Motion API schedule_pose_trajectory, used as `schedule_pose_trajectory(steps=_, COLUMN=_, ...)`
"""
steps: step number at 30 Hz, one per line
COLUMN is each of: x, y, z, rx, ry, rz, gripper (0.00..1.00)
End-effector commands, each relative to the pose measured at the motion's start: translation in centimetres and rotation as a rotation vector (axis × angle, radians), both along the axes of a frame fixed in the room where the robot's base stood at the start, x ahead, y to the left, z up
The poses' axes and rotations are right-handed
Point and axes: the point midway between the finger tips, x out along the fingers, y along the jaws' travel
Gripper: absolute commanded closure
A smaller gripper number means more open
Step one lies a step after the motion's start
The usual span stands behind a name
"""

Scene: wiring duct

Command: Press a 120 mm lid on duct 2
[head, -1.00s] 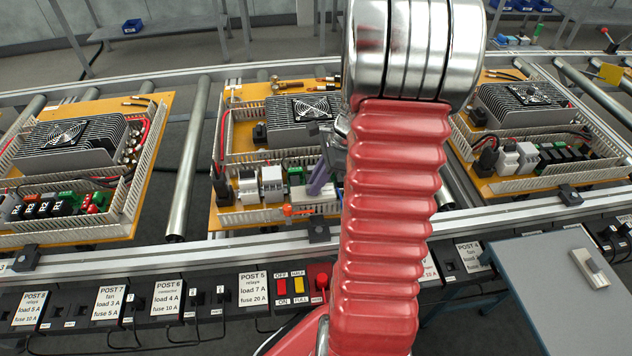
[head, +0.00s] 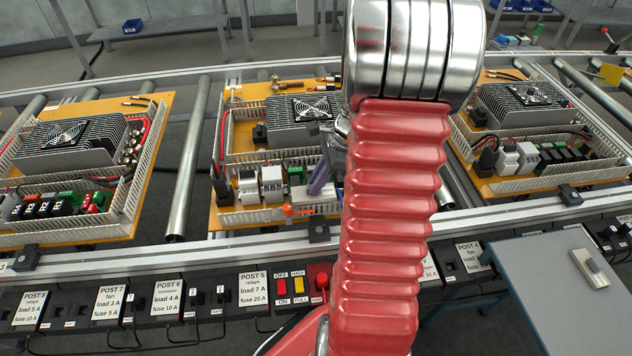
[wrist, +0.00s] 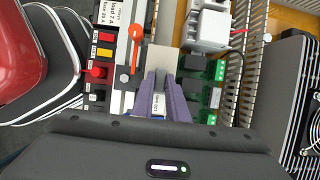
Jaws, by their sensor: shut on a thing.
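My gripper (wrist: 160,95) has purple fingers and is shut on a pale grey flat piece, the lid (wrist: 160,58), which shows beyond and between the fingertips. In the head view the purple fingers (head: 320,180) are over the front part of the middle panel, by its front slotted duct (head: 262,215). My arm hides the right part of this panel. A second slotted duct (wrist: 236,75) runs to the right of the fingers in the wrist view. I cannot read which duct is number 2, nor tell whether the lid touches a duct.
Green terminals and dark relays (wrist: 214,72) stand close to the right of the fingers. A white breaker (wrist: 208,28) is beyond them. A heatsink with fan (head: 305,112) sits behind. A grey table (head: 560,290) is at right.

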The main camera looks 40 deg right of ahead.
Motion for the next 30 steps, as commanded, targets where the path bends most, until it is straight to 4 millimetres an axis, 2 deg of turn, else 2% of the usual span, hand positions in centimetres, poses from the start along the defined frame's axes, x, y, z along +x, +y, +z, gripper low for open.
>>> schedule_pose_trajectory(steps=30, x=0.0, y=0.0, z=-1.8, rx=0.001, ry=0.0, rz=0.0, gripper=1.0)
